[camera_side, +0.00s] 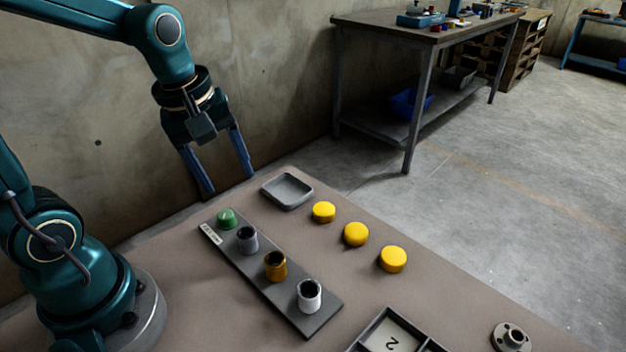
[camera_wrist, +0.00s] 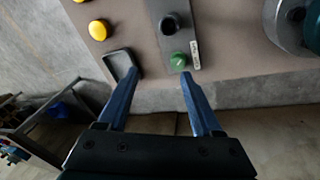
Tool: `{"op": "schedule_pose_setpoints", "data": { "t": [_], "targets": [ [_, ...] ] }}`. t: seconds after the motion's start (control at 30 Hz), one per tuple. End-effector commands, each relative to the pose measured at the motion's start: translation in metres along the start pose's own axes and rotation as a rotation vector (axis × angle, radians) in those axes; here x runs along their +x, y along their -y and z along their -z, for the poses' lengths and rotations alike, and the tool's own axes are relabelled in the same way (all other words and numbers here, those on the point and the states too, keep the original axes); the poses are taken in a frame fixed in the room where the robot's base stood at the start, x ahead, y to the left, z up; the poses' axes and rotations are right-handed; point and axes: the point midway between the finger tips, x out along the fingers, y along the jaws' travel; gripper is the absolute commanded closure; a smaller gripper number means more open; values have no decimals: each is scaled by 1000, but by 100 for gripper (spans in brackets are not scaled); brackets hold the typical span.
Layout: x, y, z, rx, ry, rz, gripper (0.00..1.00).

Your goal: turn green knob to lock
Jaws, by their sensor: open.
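The green knob (camera_side: 227,218) sits at the far end of a dark grey plate (camera_side: 272,278), beside a small white label (camera_side: 210,234). In the wrist view the green knob (camera_wrist: 178,59) shows just beyond and between my fingertips, nearer the right one. My gripper (camera_side: 229,183) is open and empty, above the back edge of the table and apart from the knob. It also shows in the wrist view (camera_wrist: 157,72), with both blue fingers spread. The label's writing is too small to read.
On the plate stand a grey cup (camera_side: 247,240), an orange cup (camera_side: 275,266) and a white cup (camera_side: 309,295). A grey tray (camera_side: 287,191), several yellow discs (camera_side: 323,212), a divided box (camera_side: 398,336) and a metal flange (camera_side: 511,337) share the table.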

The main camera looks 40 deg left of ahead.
Motion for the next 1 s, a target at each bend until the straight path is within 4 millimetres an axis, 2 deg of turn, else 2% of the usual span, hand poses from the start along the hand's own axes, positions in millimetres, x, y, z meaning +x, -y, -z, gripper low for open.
{"op": "schedule_pose_setpoints", "data": {
  "t": [0.03, 0.2, 0.47, 0.8, 1.0],
  "targets": [
    [12, 3, 8, -75, 22, 42, 33],
    [39, 15, 22, -200, 73, 133, 33],
    [58, 28, 24, -241, 105, 184, 33],
    [94, 34, 19, -238, 105, 182, 33],
    [100, 34, 19, -237, 102, 179, 33]
  ]
}}
